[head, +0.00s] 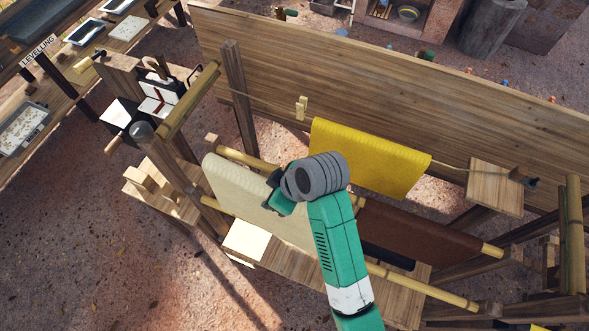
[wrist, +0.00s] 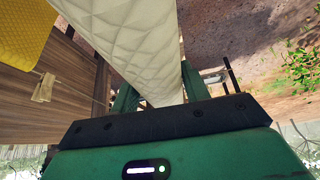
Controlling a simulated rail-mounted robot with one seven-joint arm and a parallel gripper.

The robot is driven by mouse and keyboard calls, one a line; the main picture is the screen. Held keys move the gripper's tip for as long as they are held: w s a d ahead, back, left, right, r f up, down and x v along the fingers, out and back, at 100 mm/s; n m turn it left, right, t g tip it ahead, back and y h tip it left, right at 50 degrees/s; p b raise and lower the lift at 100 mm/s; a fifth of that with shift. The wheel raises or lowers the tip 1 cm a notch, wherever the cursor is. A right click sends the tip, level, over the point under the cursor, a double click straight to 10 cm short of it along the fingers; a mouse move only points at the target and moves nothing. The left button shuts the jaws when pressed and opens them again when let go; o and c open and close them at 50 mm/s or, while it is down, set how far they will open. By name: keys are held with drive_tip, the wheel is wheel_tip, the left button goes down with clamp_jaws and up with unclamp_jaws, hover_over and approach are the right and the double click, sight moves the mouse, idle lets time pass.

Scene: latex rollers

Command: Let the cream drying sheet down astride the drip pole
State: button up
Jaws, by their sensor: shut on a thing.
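The cream drying sheet (head: 236,190), quilted with diamonds, hangs folded from my gripper (head: 281,196) in the head view. In the wrist view the sheet (wrist: 140,40) runs between the two fingers of my gripper (wrist: 160,92), which is shut on it. A rear bamboo pole (head: 246,160) shows behind the sheet's top edge. A front bamboo pole (head: 425,287) passes lower, its middle hidden by the sheet and my arm. I cannot tell which is the drip pole, or whether the sheet touches either.
A brown sheet (head: 415,233) hangs over the rear pole at the right. A yellow sheet (head: 368,157) hangs from a line behind, near a wooden peg (head: 301,108). A long plank wall (head: 400,85) stands behind. A wooden upright (head: 238,100) stands to the left.

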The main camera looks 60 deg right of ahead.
drive_tip(key=w+a+f, duration=0.2)
drive_tip(key=a+f, duration=0.1)
drive_tip(key=a, duration=0.9)
drive_tip(key=w+a+f+m, duration=0.1)
drive_tip(key=w+a+f, duration=0.2)
drive_tip(key=a, duration=1)
drive_tip(key=shift+w+a+h, duration=0.15)
drive_tip(key=shift+h, duration=0.15)
